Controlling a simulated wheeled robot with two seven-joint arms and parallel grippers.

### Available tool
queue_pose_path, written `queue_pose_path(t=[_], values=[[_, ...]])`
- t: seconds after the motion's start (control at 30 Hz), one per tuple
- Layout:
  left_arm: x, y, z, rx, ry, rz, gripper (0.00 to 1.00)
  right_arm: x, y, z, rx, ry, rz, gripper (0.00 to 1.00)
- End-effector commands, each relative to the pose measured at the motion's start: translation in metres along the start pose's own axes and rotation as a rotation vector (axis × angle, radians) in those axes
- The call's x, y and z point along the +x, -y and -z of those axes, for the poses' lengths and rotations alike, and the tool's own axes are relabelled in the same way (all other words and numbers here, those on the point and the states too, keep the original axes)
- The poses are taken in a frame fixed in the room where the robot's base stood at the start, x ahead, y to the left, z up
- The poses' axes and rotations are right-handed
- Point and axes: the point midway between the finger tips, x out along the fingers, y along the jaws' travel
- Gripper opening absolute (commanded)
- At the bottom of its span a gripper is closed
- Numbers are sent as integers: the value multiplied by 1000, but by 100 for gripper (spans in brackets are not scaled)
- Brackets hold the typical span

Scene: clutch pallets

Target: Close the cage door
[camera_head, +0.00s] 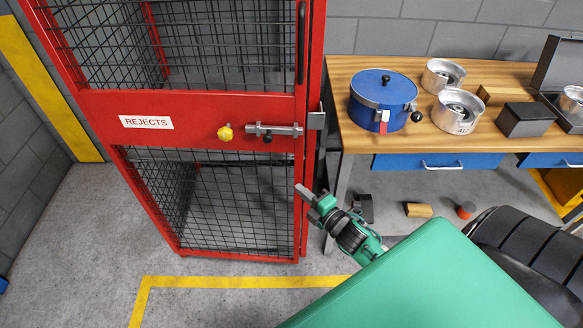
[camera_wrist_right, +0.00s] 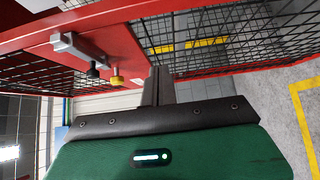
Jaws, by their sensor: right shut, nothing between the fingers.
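The red cage door (camera_head: 192,106) with black mesh and a REJECTS label (camera_head: 146,122) stands upright at left in the head view. Its free edge lies close to the right-hand post; I cannot tell whether it is flush. A grey slide bolt (camera_head: 273,129) and a yellow knob (camera_head: 225,133) sit on its middle panel. They also show in the right wrist view, the bolt (camera_wrist_right: 80,48) and the knob (camera_wrist_right: 116,81). My right gripper (camera_head: 307,194) is shut and empty, close to the door's right edge below the bolt. My left gripper is out of view.
A wooden workbench (camera_head: 440,135) stands right of the cage, with a blue pot (camera_head: 383,98), metal parts and dark boxes on top. Small blocks lie on the floor beneath it. A yellow floor line (camera_head: 240,282) runs before the cage.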

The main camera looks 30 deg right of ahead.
Motion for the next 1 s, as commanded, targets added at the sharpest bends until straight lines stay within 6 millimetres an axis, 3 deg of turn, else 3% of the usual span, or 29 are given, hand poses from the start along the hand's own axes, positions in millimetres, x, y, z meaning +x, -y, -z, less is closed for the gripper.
queue_pose_path(t=[0.33,0.5,1.0], values=[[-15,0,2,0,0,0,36,57,-3,0,0,-1,-2,0],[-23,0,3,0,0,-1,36,74,-2,-17,-1,-1,0,0],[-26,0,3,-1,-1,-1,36,84,0,-28,0,-1,0,0]])
